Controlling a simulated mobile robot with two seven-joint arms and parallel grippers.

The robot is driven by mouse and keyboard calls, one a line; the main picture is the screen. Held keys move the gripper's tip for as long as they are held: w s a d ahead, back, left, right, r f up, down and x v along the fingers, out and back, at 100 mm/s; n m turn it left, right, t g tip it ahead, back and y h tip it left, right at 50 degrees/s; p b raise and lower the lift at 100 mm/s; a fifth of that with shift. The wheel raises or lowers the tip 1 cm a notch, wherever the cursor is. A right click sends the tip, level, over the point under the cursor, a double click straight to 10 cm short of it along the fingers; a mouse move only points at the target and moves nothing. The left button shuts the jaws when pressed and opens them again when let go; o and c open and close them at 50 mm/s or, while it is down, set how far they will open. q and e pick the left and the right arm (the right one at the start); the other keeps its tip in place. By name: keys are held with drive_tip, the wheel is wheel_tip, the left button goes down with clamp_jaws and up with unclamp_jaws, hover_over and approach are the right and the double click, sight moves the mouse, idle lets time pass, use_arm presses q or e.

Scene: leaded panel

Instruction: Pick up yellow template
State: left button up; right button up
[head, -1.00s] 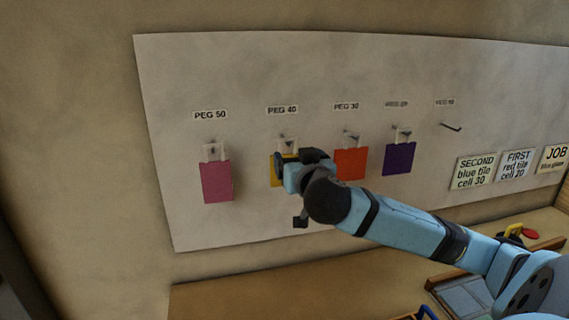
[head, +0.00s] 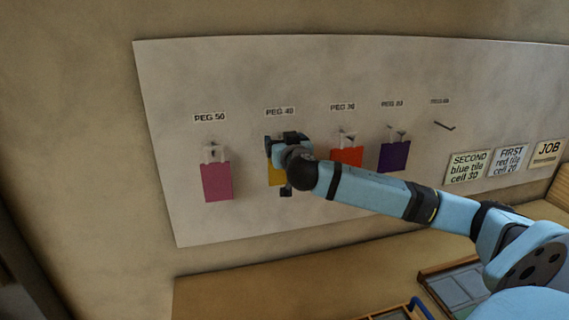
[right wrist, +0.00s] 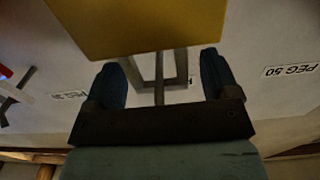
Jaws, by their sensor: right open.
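The yellow template (head: 276,174) hangs on the panel below the PEG 40 label, partly hidden behind my right gripper (head: 284,141). In the right wrist view the yellow plate (right wrist: 150,25) fills the top, with its pale loop handle (right wrist: 181,68) below it. My right gripper (right wrist: 162,72) is open, with one dark finger on each side of the handle and a gap showing at both sides. A thin bar, perhaps the peg, runs through the middle of the loop. My left gripper is not in view.
A pink template (head: 216,182) hangs to the left at PEG 50. The last peg (head: 444,125) is bare. Instruction cards (head: 467,168) are at the right, above a bench (head: 230,295).

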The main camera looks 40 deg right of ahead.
drive_tip(key=shift+s, duration=0.1)
drive_tip(key=shift+c, duration=0.5)
drive_tip(key=c, duration=1.1)
drive_tip(key=shift+r, duration=0.15)
drive_tip(key=shift+c, duration=0.2)
